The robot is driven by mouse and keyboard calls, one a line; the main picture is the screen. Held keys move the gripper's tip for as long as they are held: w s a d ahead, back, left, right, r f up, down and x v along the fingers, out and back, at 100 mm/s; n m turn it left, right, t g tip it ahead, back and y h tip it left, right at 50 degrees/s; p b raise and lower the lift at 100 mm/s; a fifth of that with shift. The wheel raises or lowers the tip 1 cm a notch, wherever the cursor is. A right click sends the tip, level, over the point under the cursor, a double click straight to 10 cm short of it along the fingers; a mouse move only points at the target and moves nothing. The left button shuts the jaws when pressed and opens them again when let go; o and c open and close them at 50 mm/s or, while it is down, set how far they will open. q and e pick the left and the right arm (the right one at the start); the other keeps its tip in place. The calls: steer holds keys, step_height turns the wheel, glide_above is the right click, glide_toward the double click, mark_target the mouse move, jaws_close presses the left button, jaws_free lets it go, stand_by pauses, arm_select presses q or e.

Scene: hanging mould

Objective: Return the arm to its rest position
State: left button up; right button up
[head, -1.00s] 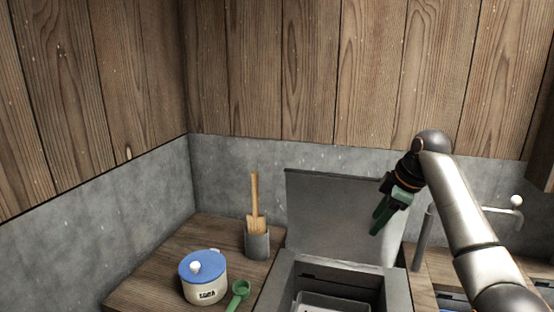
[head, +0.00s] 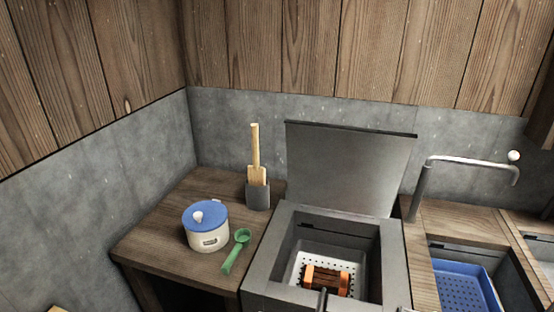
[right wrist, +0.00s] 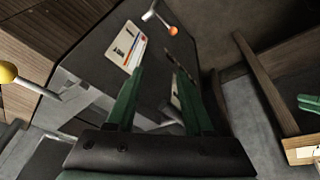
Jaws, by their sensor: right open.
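My right gripper (right wrist: 158,76) shows in the right wrist view with its two green fingers apart and nothing between them. Beyond the fingers is a dark grey panel (right wrist: 92,65) with a white label (right wrist: 126,48). I cannot tell whether the fingers touch anything. Neither of my arms shows in the head view, and my left gripper is in no view.
In the head view, a grey unit (head: 392,262) has its lid (head: 345,165) raised and a wooden mould (head: 328,279) inside. A blue basket (head: 462,287) and tap-like pipe (head: 468,162) are right.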

steer(key=s+d+r+m, duration=0.15)
steer(key=s+m, duration=0.25)
steer(key=s, duration=0.9)
steer(key=w+a+f+t, duration=0.2)
steer(key=f, duration=0.3)
steer(key=w+a+f+t+y, duration=0.1)
steer(key=w+a+f+t, duration=0.1)
steer(key=f, duration=0.3)
steer(key=shift+w+a+f+t+y, duration=0.25)
steer(key=shift+a+t, duration=0.2)
steer(key=shift+t, duration=0.35)
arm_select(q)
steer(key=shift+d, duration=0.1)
arm_select(e)
steer(key=shift+d, duration=0.15)
